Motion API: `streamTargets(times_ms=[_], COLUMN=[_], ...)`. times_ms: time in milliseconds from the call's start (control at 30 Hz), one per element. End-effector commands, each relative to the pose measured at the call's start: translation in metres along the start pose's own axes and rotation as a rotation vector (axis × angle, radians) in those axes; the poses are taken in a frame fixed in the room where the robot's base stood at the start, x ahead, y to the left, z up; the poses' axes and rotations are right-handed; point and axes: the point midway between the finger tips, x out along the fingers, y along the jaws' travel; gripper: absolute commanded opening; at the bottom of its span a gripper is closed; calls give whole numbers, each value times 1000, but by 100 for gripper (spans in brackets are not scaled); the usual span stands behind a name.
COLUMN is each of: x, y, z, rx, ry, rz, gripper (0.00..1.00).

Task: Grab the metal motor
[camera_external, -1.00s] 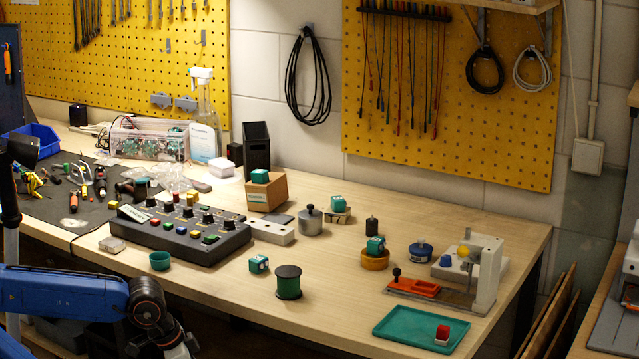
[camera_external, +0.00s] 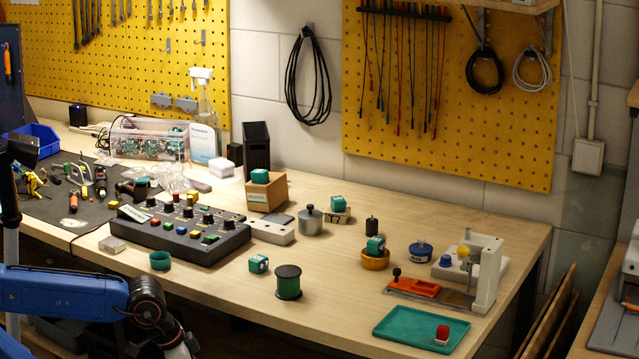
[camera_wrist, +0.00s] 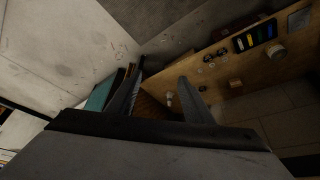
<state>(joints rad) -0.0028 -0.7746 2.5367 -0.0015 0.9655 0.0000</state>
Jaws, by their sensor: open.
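A squat grey metal cylinder with a small knob on top (camera_external: 311,220), which looks like the metal motor, stands upright on the bench. It stands between a light grey block with holes (camera_external: 271,231) and a teal-topped small block (camera_external: 337,207). A smaller dark cylinder with a thin top pin (camera_external: 372,226) stands to its right. My gripper (camera_wrist: 161,72) shows in the wrist view with its two dark fingers apart and nothing between them. In the external view my blue arm is at the lower left, far from the cylinder, and my fingers are out of sight.
A control box with knobs (camera_external: 182,232), a cardboard box (camera_external: 267,192), a dark green spool (camera_external: 289,282) and a teal cube (camera_external: 258,264) surround the area. An orange bowl (camera_external: 375,261), a white fixture (camera_external: 487,272) and a teal tray (camera_external: 401,333) are right. The front-centre bench is mostly clear.

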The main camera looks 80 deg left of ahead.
Motion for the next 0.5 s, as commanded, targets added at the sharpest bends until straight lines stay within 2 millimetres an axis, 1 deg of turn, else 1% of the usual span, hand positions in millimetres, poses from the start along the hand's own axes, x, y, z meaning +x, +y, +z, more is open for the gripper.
streamTargets(times_ms=[67, 133, 167, 233, 267, 367, 500], x=[0, -4, -6, -15, -20, -39, -66], y=[0, 1, 1, 3, 4, 9, 16], z=[-1, -7, -12, -27, -36, -74, -130], rx=[2, 15, 27, 69, 93, 197, 364], ry=[0, -1, -2, -6, -8, -11, -11], rz=[0, 4, 6, 16, 23, 50, 95], gripper=[47, 47, 47, 47, 47, 47, 47])
